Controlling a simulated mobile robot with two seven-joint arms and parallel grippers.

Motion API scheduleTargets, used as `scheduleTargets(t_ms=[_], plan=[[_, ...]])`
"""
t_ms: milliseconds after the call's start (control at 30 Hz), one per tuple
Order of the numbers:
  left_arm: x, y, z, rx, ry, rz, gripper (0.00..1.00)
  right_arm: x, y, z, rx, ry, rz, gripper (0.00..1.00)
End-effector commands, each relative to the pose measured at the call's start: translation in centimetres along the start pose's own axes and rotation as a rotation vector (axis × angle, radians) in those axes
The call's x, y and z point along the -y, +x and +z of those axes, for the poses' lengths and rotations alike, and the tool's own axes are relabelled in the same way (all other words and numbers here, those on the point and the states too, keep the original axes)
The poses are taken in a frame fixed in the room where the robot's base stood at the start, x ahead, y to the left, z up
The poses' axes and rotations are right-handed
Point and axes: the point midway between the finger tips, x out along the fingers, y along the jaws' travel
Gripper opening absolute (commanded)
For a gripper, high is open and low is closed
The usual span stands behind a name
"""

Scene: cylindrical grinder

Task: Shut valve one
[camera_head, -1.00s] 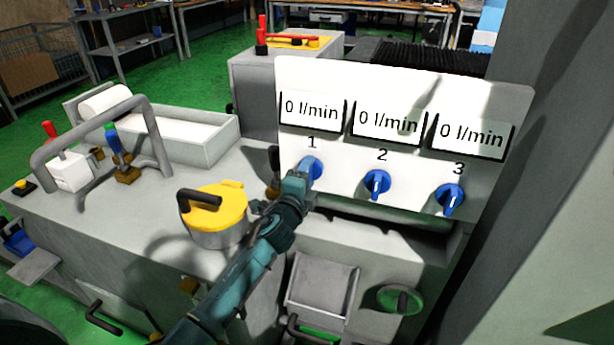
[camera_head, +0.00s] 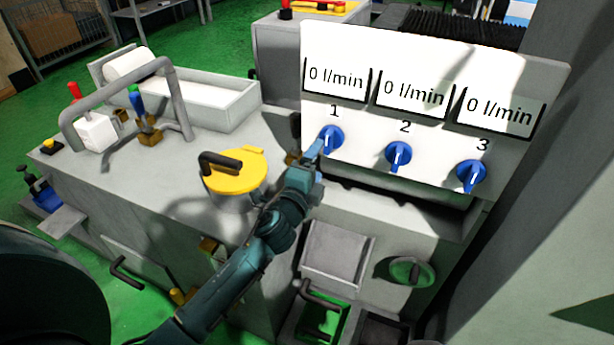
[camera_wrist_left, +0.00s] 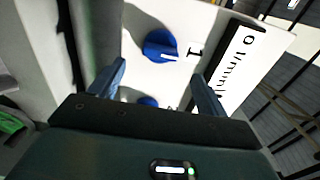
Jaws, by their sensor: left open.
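Valve one is a blue knob (camera_head: 331,140) under the number 1 on a white panel (camera_head: 435,62). Its display (camera_head: 337,77) reads 0 l/min. My left gripper (camera_head: 312,158) is open and empty, just to the lower left of this knob. In the left wrist view, the knob (camera_wrist_left: 160,45) with its white mark lies ahead of my open left fingers (camera_wrist_left: 158,88), apart from them. Knob two (camera_wrist_left: 148,102) shows partly between the fingers there. My right gripper is not in view.
Blue knobs two (camera_head: 398,155) and three (camera_head: 471,175) sit to the right, their displays also at 0 l/min. A yellow-lidded pot (camera_head: 240,170) with a black handle stands left of my left arm. A grey tray (camera_head: 338,255) and green handwheel (camera_head: 407,271) are below the panel.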

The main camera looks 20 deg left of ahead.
Motion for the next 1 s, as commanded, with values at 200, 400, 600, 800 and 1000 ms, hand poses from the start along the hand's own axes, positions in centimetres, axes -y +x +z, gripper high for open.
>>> scheduleTargets(t_ms=[200,400,600,800,1000], plan=[[-0.1,-3.8,0.0,0.0,0.002,0.001,0.76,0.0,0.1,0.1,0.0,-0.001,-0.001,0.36],[0.0,-5.0,0.1,0.001,0.003,0.0,0.76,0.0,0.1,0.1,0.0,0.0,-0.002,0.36],[0.0,-5.0,0.1,0.001,0.003,-0.001,0.76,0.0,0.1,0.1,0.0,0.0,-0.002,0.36],[0.0,-5.0,0.1,0.001,0.002,0.0,0.76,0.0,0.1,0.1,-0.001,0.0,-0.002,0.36],[0.0,-5.0,0.0,0.001,0.002,0.0,0.76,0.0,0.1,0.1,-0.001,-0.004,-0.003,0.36]])
